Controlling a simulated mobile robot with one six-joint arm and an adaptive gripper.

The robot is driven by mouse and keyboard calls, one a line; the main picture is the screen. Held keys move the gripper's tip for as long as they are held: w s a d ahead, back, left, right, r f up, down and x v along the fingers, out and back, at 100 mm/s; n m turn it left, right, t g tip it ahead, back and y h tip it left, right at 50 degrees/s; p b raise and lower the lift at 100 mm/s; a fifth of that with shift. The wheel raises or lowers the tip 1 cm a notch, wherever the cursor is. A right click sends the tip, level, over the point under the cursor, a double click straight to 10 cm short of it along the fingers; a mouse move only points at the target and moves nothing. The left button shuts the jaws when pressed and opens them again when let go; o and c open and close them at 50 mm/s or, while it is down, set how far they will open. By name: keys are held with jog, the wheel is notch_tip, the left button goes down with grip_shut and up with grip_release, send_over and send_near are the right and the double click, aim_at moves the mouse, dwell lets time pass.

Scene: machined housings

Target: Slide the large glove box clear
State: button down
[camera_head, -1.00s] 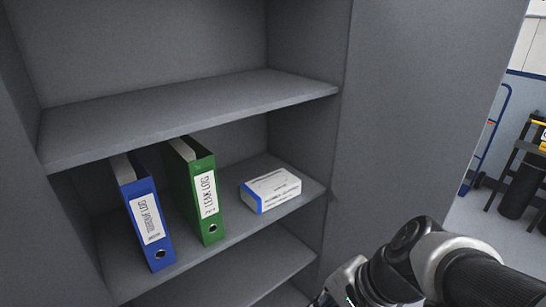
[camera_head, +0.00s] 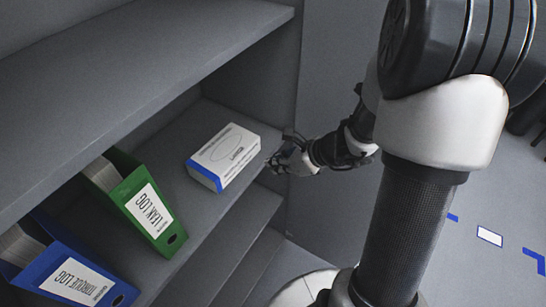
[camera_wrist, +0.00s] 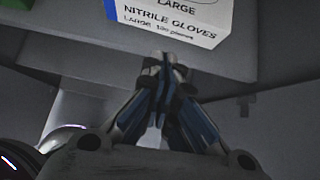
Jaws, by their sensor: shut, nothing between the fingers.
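The large glove box (camera_head: 224,155) is white with a blue end and lies flat on the middle shelf, to the right of the green binder. In the wrist view the box (camera_wrist: 185,18) reads "LARGE NITRILE GLOVES" at the top of the picture. My gripper (camera_head: 280,160) is at the shelf's front edge, close to the box's right end. In the wrist view my gripper (camera_wrist: 163,62) is shut and empty, with its fingertips just below the box's printed face. I cannot tell whether they touch it.
A green binder (camera_head: 128,185) and a blue binder (camera_head: 50,255) stand on the same shelf to the left. The upper shelf (camera_head: 140,60) overhangs them. Bare shelf (camera_head: 175,135) lies behind the box. The cabinet's side wall (camera_head: 272,75) rises at the right.

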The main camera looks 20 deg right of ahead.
aim_at(240, 165)
jog(key=shift+w+a+f+b, duration=0.4)
jog(key=shift+w+a+f, duration=0.45)
jog(key=shift+w, duration=0.35)
jog(key=shift+w+a+f+b, duration=0.35)
jog(key=shift+w+a+f, duration=0.45)
jog(key=shift+w, duration=0.4)
jog(key=shift+w+a+f+b, duration=0.4)
jog(key=shift+w+a+f, duration=0.3)
jog(key=shift+w+a, duration=0.4)
jog(key=shift+w, duration=0.1)
jog(key=w+a+p, duration=0.1)
jog(key=w+a, duration=0.3)
jog(key=w, duration=0.1)
jog(key=w+a, duration=0.4)
jog(key=w, duration=0.2)
jog(key=w+a+p, duration=0.1)
jog(key=w+a, duration=0.4)
jog(key=w, duration=0.1)
jog(key=shift+f+p, duration=0.1)
jog(key=shift+p, duration=0.2)
jog(key=shift+s, duration=0.2)
jog(key=shift+d, duration=0.2)
